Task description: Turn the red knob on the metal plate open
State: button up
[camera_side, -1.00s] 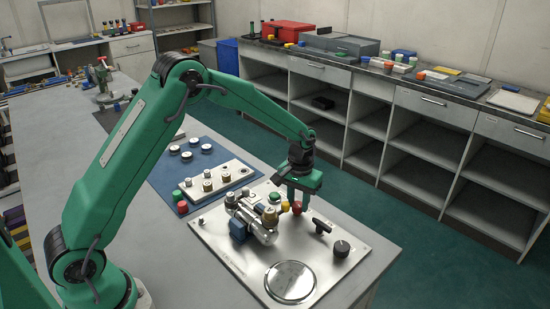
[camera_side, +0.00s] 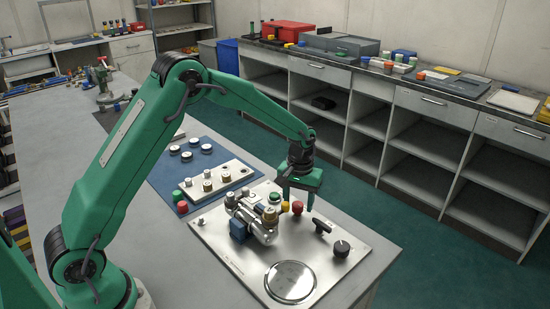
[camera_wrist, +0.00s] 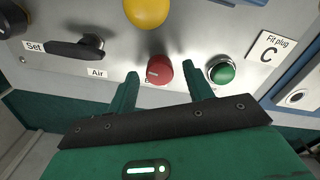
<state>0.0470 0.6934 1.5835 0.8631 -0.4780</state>
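The red knob (camera_wrist: 159,70) is round and sits on the metal plate (camera_wrist: 60,68), near a yellow knob and a green knob. In the side view the red knob (camera_side: 297,207) shows just below my gripper (camera_side: 298,197). In the wrist view my gripper (camera_wrist: 160,72) is open, with one green finger on each side of the red knob. A gap shows between each finger and the knob. How deep the fingertips reach beside the knob is hard to tell.
A green knob (camera_wrist: 222,70) stands close to the right finger. A yellow knob (camera_wrist: 147,10) and a black lever (camera_wrist: 80,48) are nearby. Chrome fittings (camera_side: 255,218) stand left of the red knob. A black knob (camera_side: 341,248) and a round silver disc (camera_side: 290,281) are on the nearer plate.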

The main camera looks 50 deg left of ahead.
aim_at(298, 204)
jog(key=shift+r, duration=3.9)
